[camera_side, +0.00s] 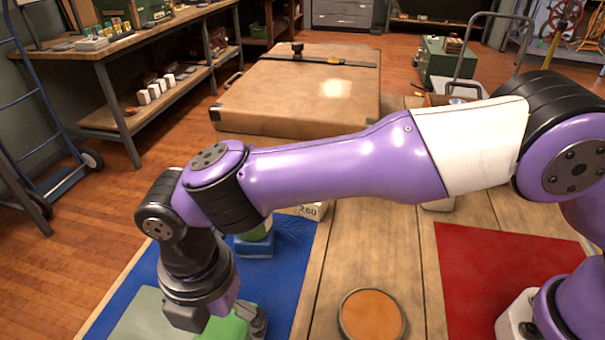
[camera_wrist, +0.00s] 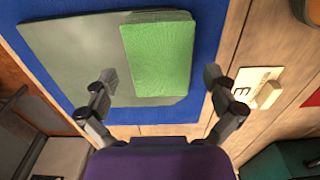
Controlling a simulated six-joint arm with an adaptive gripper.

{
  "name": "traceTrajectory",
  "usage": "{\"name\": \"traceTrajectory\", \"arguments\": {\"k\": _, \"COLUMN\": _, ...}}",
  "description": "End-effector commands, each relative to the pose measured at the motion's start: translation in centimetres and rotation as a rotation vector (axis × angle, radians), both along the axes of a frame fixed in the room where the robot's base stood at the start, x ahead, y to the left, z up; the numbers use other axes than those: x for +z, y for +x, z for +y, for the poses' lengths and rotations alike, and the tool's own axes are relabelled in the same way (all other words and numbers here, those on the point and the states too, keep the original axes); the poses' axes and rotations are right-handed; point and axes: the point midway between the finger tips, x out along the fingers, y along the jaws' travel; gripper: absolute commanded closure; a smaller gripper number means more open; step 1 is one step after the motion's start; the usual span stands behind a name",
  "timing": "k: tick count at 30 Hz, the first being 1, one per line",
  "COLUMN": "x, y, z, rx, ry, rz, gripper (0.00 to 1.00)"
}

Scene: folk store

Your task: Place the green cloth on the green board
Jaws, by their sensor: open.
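The bright green cloth (camera_wrist: 158,60) lies flat in the wrist view, over the right part of the grey-green board (camera_wrist: 65,55). Its right edge comes to about the board's right edge, and I cannot tell if it overhangs slightly. In the side view, part of the cloth (camera_side: 224,329) shows below my wrist, beside the board (camera_side: 135,315). My gripper (camera_wrist: 162,93) is open and empty, with one finger on each side of the cloth's near end. The fingers appear apart from the cloth; their height above it is unclear.
A blue mat (camera_side: 293,255) lies under the board. A blue block (camera_side: 254,247) with something green on top stands behind my wrist. A round orange-brown dish (camera_side: 372,315) and a red mat (camera_side: 490,265) are to the right. A pale numbered block (camera_wrist: 258,88) lies right of my gripper.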

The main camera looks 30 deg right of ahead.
Motion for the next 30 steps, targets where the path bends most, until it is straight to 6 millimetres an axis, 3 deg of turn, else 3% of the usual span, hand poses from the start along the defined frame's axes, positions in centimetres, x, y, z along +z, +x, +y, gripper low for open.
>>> {"name": "traceTrajectory", "arguments": {"k": 9, "x": 7.3, "y": 0.1, "z": 0.0, "rx": 0.000, "ry": 0.004, "rz": -0.003, "gripper": 0.00}}
{"name": "traceTrajectory", "arguments": {"k": 16, "x": 10.1, "y": 0.2, "z": -0.3, "rx": -0.016, "ry": 0.004, "rz": -0.003, "gripper": 0.00}}
{"name": "traceTrajectory", "arguments": {"k": 19, "x": 11.6, "y": 1.3, "z": -2.0, "rx": -0.121, "ry": 0.022, "rz": -0.014, "gripper": 0.00}}
{"name": "traceTrajectory", "arguments": {"k": 23, "x": 14.6, "y": 3.7, "z": -7.5, "rx": -0.447, "ry": 0.084, "rz": -0.049, "gripper": 0.00}}
{"name": "traceTrajectory", "arguments": {"k": 25, "x": 16.3, "y": 4.5, "z": -11.8, "rx": -0.684, "ry": 0.130, "rz": -0.072, "gripper": 0.00}}
{"name": "traceTrajectory", "arguments": {"k": 30, "x": 18.1, "y": 3.4, "z": -22.1, "rx": -1.275, "ry": 0.261, "rz": -0.132, "gripper": 0.00}}
